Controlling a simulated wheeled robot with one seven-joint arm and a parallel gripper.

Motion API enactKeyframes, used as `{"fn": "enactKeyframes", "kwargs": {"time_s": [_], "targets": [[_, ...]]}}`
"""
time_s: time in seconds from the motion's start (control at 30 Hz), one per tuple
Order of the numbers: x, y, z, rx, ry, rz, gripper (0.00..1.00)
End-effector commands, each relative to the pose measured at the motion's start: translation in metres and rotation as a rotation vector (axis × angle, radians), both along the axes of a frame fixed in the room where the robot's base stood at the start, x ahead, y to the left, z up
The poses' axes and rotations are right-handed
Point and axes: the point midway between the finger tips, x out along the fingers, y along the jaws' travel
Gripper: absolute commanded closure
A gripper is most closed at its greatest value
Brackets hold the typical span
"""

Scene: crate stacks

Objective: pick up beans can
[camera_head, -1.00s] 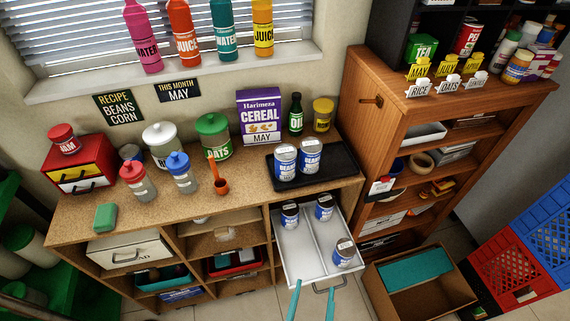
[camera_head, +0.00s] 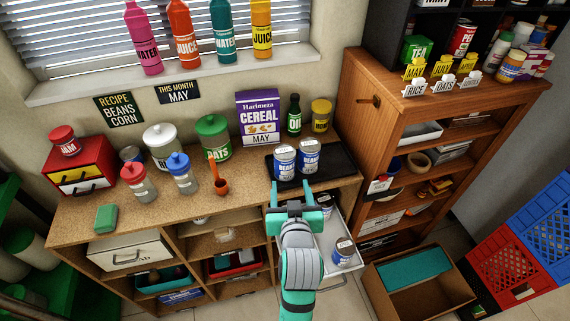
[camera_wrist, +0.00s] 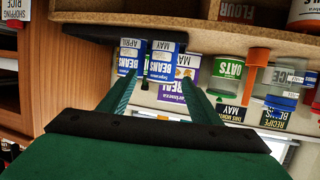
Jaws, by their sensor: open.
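Two blue-and-white beans cans stand side by side on a black tray (camera_head: 340,167) on the counter: a left can (camera_head: 285,164) and a right can (camera_head: 309,158). The wrist view is upside down and shows the left can, labelled MAY (camera_wrist: 160,62), and the right can, labelled APRIL (camera_wrist: 131,57). My gripper (camera_head: 291,189) is open and empty, in front of the tray, its fingers pointing at the cans without visible contact. The open white drawer (camera_head: 357,228) below holds a beans can (camera_head: 342,254) and another partly hidden by my arm.
A cereal box (camera_head: 258,118), an oil bottle (camera_head: 295,114) and a yellow-lidded jar (camera_head: 321,115) stand behind the tray. A wooden shelf (camera_head: 380,120) rises on the right.

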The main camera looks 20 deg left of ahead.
Motion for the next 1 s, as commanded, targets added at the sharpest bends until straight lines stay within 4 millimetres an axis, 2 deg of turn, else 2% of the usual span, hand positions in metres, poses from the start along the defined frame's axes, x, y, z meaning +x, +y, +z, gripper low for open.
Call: {"fn": "enactKeyframes", "kwargs": {"time_s": [0.17,0.4,0.73,1.0], "targets": [[0.009,0.008,0.006,-0.001,0.002,0.013,0.43],[0.039,0.021,-0.004,-0.001,0.003,0.014,0.43],[0.062,0.031,-0.011,-0.001,0.002,0.013,0.43],[0.092,0.046,-0.022,0.0,0.001,0.015,0.43]]}}
